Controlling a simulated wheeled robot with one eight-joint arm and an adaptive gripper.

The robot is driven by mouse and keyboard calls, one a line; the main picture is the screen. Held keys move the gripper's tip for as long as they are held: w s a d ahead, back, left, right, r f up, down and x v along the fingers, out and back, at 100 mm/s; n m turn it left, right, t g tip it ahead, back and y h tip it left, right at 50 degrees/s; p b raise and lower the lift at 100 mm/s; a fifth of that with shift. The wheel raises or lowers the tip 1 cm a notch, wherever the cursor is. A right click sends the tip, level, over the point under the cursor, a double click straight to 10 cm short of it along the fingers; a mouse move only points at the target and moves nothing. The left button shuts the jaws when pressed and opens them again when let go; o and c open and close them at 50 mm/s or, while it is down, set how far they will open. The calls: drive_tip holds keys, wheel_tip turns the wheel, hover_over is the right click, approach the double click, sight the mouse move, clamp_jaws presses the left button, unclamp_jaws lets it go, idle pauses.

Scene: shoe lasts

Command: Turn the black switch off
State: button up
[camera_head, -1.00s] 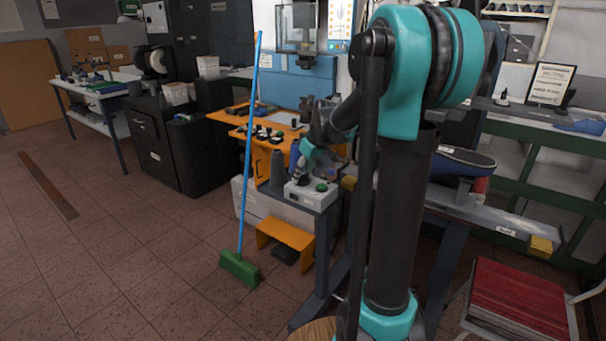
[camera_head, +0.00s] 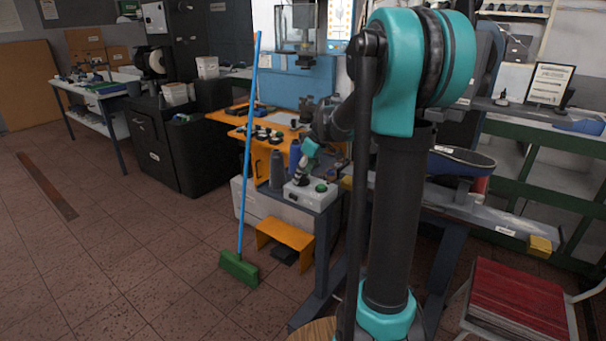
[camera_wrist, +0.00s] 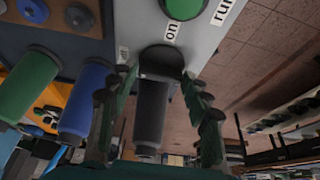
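The black switch (camera_wrist: 150,108) is in the middle of the wrist view, a dark lever standing out from a round dark base on a light grey box (camera_wrist: 215,25). A label reading "on" is beside it; another small label on its other side is too blurred to read. My gripper (camera_wrist: 158,112) is open, with one dark green finger on each side of the lever. I cannot tell whether either finger touches it. In the head view my gripper (camera_head: 300,172) is over the grey control box (camera_head: 318,200), and hides the switch.
A green button (camera_wrist: 185,6) with a "run" label sits near the switch. A blue spool (camera_wrist: 86,100) and a green spool (camera_wrist: 28,85) stand close beside my gripper.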

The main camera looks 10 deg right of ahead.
drive_tip(key=shift+o, duration=1.4)
drive_tip(key=v, duration=1.2)
drive_tip(key=shift+s, duration=0.1)
drive_tip(key=s+f+m+t+h, duration=0.1)
drive_tip(key=s+f+m+h, duration=0.2)
drive_tip(key=s+f+m, duration=0.6)
drive_tip(key=s+f, duration=1.4)
drive_tip(key=s, duration=0.3)
drive_tip(key=shift+d+f, duration=0.2)
drive_tip(key=shift+f, duration=0.1)
